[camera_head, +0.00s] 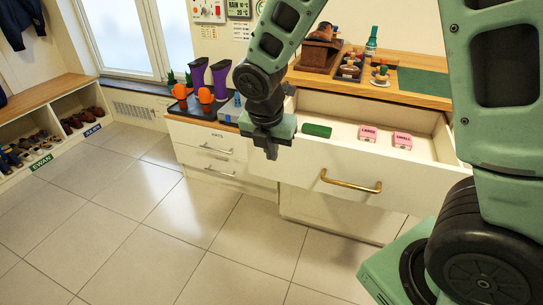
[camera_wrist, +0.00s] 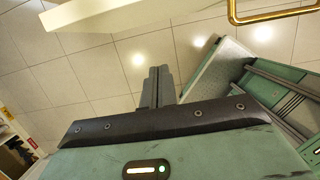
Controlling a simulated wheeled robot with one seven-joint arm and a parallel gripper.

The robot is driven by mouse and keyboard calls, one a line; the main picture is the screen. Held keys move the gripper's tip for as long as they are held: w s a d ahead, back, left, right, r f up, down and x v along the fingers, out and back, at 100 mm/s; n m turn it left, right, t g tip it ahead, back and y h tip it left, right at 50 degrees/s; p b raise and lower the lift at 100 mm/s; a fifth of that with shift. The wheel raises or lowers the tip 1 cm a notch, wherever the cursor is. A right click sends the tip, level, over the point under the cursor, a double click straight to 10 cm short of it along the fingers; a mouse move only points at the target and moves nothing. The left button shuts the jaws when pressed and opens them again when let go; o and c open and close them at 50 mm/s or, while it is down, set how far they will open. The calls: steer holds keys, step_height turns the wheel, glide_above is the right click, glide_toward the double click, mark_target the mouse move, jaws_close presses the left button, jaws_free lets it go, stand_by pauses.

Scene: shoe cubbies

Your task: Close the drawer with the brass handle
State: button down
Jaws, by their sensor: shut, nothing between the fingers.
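The drawer with the brass handle (camera_head: 351,186) is pulled well out of the cabinet below the wooden counter. Its white front panel (camera_head: 292,165) faces the open floor. Inside lie a green block (camera_head: 317,131) and two pink boxes (camera_head: 367,133) and (camera_head: 402,139). My gripper (camera_head: 271,152) is shut and empty, pointing down by the drawer's left front corner; whether it touches the drawer is unclear. In the wrist view the shut fingers (camera_wrist: 158,85) hang above floor tiles. The brass handle (camera_wrist: 270,14) shows at the top right there, apart from the fingers.
Left of the open drawer, a cabinet has closed drawers with silver handles (camera_head: 217,149). A black tray (camera_head: 190,110) with purple boots stands on it. The wooden counter (camera_head: 420,97) holds a shoe-care box and bottles. Shoe cubbies (camera_head: 45,130) line the left wall. The tiled floor in front is clear.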

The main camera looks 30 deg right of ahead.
mark_target(280, 159)
steer(key=w+d+f, duration=0.1)
steer(key=f, duration=0.1)
steer(key=d+f+b, duration=0.1)
steer(key=f, duration=0.2)
steer(key=w+d+f, duration=0.1)
steer(key=f, duration=0.1)
steer(key=shift+w+d+f+b, duration=0.15)
steer(key=shift+w+b, duration=0.15)
steer(key=shift+w, duration=0.05)
steer(key=shift+w+d, duration=0.5)
steer(key=shift+d, duration=0.05)
steer(key=shift+d, duration=0.1)
